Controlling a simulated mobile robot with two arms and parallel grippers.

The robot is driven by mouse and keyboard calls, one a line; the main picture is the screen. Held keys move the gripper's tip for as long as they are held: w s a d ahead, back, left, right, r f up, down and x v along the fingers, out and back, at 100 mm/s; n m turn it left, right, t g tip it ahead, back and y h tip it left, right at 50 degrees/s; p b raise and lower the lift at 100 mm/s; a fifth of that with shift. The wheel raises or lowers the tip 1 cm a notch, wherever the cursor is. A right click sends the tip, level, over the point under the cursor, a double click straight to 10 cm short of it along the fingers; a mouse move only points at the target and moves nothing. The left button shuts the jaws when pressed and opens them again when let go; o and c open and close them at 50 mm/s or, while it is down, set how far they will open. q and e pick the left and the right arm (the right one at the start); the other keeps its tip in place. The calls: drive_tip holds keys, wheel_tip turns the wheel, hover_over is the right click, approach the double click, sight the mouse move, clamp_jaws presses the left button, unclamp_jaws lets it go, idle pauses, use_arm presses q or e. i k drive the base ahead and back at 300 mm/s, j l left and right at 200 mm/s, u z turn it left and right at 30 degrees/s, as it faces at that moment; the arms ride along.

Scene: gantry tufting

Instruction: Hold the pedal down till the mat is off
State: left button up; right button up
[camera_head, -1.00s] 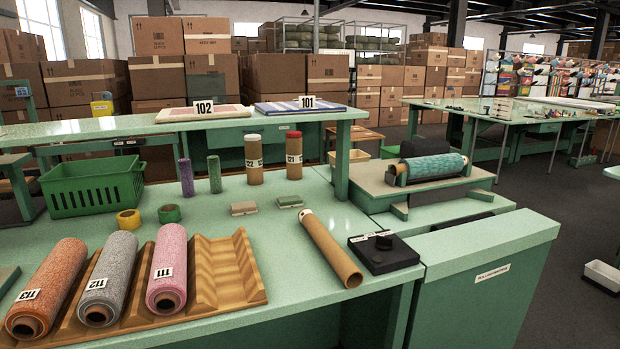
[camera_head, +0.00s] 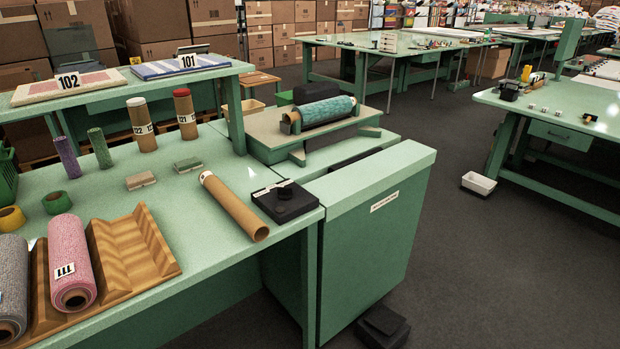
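A teal rolled mat (camera_head: 320,112) lies on the raised green roller stand (camera_head: 352,130) at the upper middle. A low black block that looks like the pedal (camera_head: 382,326) sits on the floor at the bottom, beside the front foot of the green cabinet (camera_head: 372,240). Its lower edge is near the frame's bottom. I cannot tell whether it is pressed. Neither of my grippers shows in the head view, and nothing of mine touches the mat or the pedal in view.
A black box with a knob (camera_head: 286,200) and a brown cardboard tube (camera_head: 233,206) lie on the green bench (camera_head: 210,245). A pink roll (camera_head: 70,262) rests in a wooden rack (camera_head: 132,252).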

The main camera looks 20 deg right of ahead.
sight(385, 320)
drive_tip(key=z, duration=1.2)
